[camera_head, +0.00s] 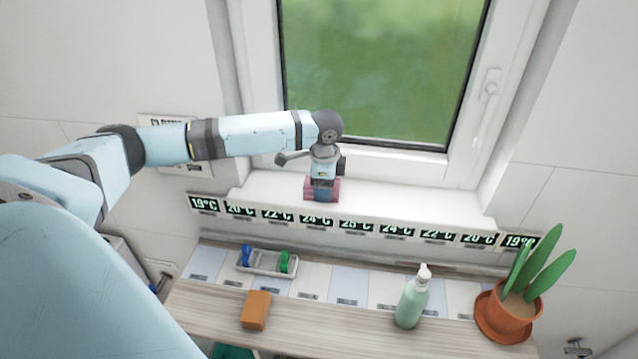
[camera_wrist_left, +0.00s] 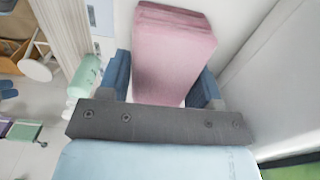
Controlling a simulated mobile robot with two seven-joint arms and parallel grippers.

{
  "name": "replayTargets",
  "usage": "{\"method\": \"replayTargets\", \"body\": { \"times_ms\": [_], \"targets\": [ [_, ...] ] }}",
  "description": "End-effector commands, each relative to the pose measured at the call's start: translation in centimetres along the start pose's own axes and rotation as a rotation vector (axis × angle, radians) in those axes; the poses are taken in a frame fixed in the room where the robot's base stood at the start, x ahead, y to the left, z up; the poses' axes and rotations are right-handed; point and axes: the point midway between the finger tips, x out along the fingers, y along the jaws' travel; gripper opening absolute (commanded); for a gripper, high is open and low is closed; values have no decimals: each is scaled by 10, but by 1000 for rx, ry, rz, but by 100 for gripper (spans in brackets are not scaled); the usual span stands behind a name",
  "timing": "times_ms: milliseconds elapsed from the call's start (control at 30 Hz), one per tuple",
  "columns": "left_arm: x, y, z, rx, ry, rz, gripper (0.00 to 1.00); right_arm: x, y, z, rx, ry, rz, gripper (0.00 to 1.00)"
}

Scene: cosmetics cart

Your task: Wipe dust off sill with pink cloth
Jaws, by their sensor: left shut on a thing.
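The pink cloth (camera_wrist_left: 172,50) is a folded block held between the two blue fingers of my left gripper (camera_wrist_left: 162,85) in the left wrist view. In the head view my left gripper (camera_head: 322,190) points down at the white window sill (camera_head: 400,200), with the pink cloth (camera_head: 309,189) at its fingertips. The cloth is at the sill, left of its middle; I cannot tell whether it touches the surface. No dust can be made out on the sill. My right gripper is not in view.
Below the sill runs a row of temperature displays (camera_head: 316,220). The wooden counter (camera_head: 370,328) holds an orange block (camera_head: 256,310), a tray (camera_head: 266,262) with blue and green items, a green pump bottle (camera_head: 411,300) and a potted plant (camera_head: 512,308). The sill's right part is clear.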

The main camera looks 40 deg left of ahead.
Motion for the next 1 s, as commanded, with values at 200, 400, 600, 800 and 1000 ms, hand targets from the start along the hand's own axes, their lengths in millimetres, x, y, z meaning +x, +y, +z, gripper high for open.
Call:
{"method": "replayTargets", "body": {
  "times_ms": [200, 400, 600, 800, 1000],
  "targets": [
    [2, 1, -18, 0, 1, 1, 40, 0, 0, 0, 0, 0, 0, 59],
    [3, 1, -31, 1, 1, 1, 40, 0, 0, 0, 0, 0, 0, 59],
    [3, 2, -38, 1, 1, 1, 40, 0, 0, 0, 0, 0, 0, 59],
    [2, 2, -56, 1, 3, 1, 40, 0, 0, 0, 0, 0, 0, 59],
    [1, 2, -65, -1, 0, 0, 40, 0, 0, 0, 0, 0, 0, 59]
  ]
}}
